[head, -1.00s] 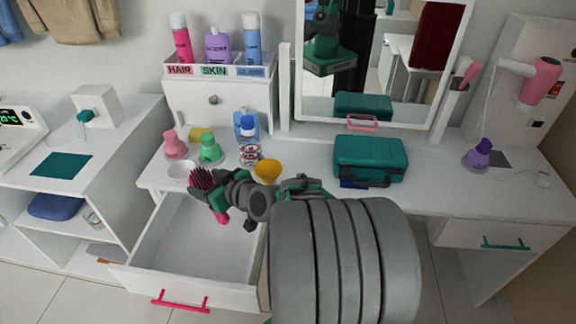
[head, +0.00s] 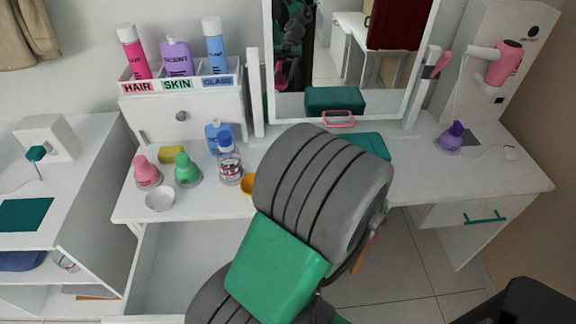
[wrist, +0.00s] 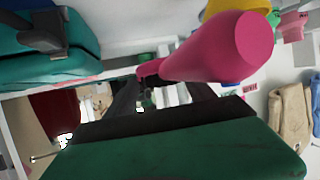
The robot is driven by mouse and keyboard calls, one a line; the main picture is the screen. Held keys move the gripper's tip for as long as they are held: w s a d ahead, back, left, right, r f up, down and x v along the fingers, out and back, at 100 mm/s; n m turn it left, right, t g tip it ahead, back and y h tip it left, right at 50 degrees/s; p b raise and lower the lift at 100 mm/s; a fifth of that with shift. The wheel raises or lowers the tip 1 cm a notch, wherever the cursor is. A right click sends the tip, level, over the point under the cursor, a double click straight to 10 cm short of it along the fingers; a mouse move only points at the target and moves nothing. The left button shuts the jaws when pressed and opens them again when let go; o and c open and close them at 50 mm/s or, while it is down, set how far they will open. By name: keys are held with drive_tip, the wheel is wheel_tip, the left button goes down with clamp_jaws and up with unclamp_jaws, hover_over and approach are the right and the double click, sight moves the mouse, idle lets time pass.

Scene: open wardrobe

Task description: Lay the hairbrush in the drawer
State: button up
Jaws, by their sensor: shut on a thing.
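The open drawer (head: 172,278) is below the left part of the vanity table in the head view. Its visible interior is white and bare; my arm covers its right side. The hairbrush (wrist: 225,50) shows in the wrist view as a thick pink handle near the top centre; its bristle end is not clearly visible. My gripper (wrist: 150,82) is shut on the hairbrush. In the head view the gripper and brush are hidden behind my grey and green arm, so their place relative to the drawer cannot be told there.
Pink (head: 146,172) and green (head: 187,170) bottles, a white bowl (head: 160,199) and a clear bottle (head: 230,166) stand above the drawer. A teal case (head: 368,146) is partly behind my arm. The mirror (head: 345,60) stands at the back. The table's right half is mostly clear.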

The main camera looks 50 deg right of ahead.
drive_tip(key=w+d+f, duration=0.1)
drive_tip(key=d+f, duration=0.1)
drive_tip(key=w+d+f, duration=0.1)
drive_tip(key=w+f, duration=0.1)
drive_tip(key=w+d+f, duration=0.2)
drive_tip(key=f, duration=0.1)
drive_tip(key=shift+w+d, duration=0.1)
drive_tip(key=shift+d, duration=0.25)
drive_tip(key=f, duration=0.2)
drive_tip(key=shift+w+d+f, duration=0.1)
drive_tip(key=shift+d+f, duration=0.1)
drive_tip(key=shift+f, duration=0.5)
drive_tip(key=shift+f, duration=0.25)
drive_tip(key=o, duration=1.5)
drive_tip(key=shift+r, duration=0.1)
drive_tip(key=shift+c, duration=0.2)
